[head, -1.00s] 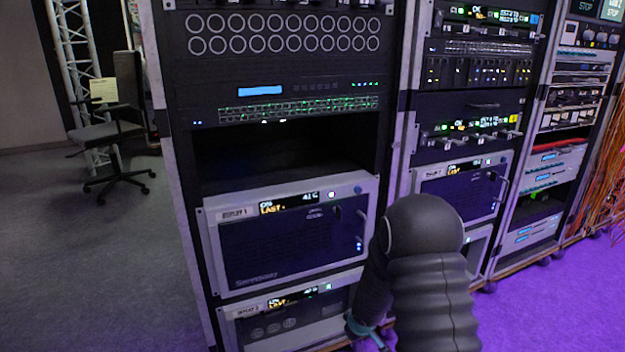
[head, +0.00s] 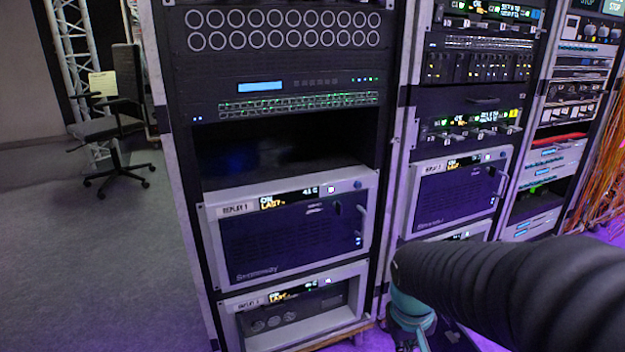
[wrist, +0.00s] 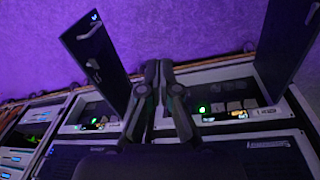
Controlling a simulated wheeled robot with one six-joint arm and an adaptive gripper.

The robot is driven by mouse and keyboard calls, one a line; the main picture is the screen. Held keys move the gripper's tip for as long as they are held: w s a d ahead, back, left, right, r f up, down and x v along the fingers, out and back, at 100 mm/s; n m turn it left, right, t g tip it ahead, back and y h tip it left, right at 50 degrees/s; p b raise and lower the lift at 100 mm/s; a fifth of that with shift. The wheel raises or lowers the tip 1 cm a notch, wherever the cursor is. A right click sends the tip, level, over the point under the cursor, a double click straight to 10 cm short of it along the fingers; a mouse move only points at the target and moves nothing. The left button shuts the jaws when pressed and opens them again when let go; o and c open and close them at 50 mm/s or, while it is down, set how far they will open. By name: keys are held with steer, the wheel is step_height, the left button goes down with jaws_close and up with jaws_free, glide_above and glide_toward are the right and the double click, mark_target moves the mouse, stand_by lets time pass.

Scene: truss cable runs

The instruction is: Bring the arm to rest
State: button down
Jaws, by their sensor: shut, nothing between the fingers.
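My gripper (wrist: 160,80) shows in the wrist view with its two dark fingers together and nothing between them. It points toward the purple floor beyond the rack fronts. In the head view my dark, ribbed arm reaches in from the right edge at the lower right, in front of the second rack's foot. The gripper's fingers cannot be made out in the head view.
The left rack holds a server labelled replay 1 (head: 290,232) and another unit (head: 290,305) below it. Dark panels (wrist: 95,60) stand out from the units in the wrist view. Orange cables (head: 600,170) hang at right. Open grey floor (head: 90,250) lies left, with a chair (head: 110,125).

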steer(key=s+a+r+m+t+y, duration=0.1)
steer(key=s+r+t, duration=0.3)
steer(key=s+r, duration=0.4)
step_height(320, 180, up, 4)
steer(key=shift+s+f+p, duration=0.15)
steer(key=shift+s+p, duration=0.2)
steer(key=shift+a, duration=0.15)
